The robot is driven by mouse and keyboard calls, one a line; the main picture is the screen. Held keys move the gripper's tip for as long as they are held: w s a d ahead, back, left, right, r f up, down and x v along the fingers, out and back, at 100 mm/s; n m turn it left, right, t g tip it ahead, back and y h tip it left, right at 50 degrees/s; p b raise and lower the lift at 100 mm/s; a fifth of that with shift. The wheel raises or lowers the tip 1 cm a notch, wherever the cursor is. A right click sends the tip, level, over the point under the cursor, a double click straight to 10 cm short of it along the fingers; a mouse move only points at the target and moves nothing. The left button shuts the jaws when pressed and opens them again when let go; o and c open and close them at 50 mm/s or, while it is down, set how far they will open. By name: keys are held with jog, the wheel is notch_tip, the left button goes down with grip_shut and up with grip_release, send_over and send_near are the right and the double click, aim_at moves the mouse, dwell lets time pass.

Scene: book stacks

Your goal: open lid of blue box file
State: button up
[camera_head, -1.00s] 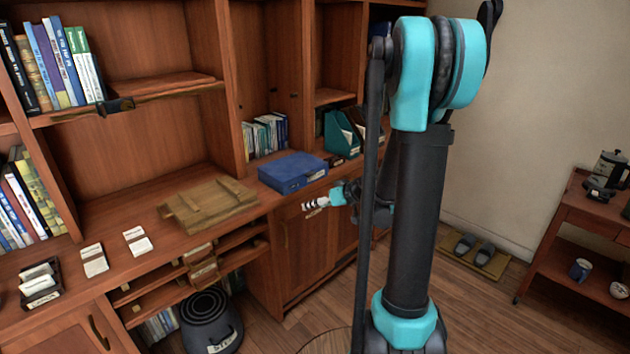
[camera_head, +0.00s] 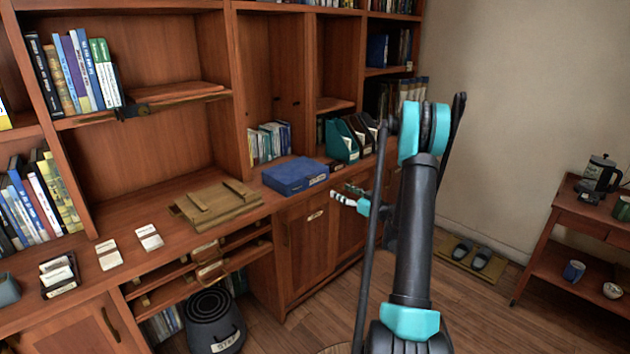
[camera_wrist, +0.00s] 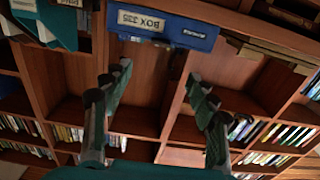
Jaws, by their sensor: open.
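The blue box file (camera_head: 295,175) lies flat on the wooden counter, with its lid shut and a pale label on its front. My gripper (camera_head: 338,197) is in front of the counter, to the right of the box file and a little lower, apart from it. In the wrist view, which is upside down, the box file (camera_wrist: 165,22) shows at the top with a label reading BOX 335. My gripper's fingers (camera_wrist: 160,95) are spread and empty there, with clear space between them and the box file.
Teal magazine holders (camera_head: 343,140) stand behind and to the right of the box file. A wooden board (camera_head: 215,204) lies to its left. Cabinet doors (camera_head: 310,240) are below the counter edge. A small side table (camera_head: 580,225) stands at the far right.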

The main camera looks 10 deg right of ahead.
aim_at(314, 178)
jog(key=x, duration=1.6)
jog(key=shift+w, duration=0.1)
jog(key=shift+c, duration=0.5)
grip_shut()
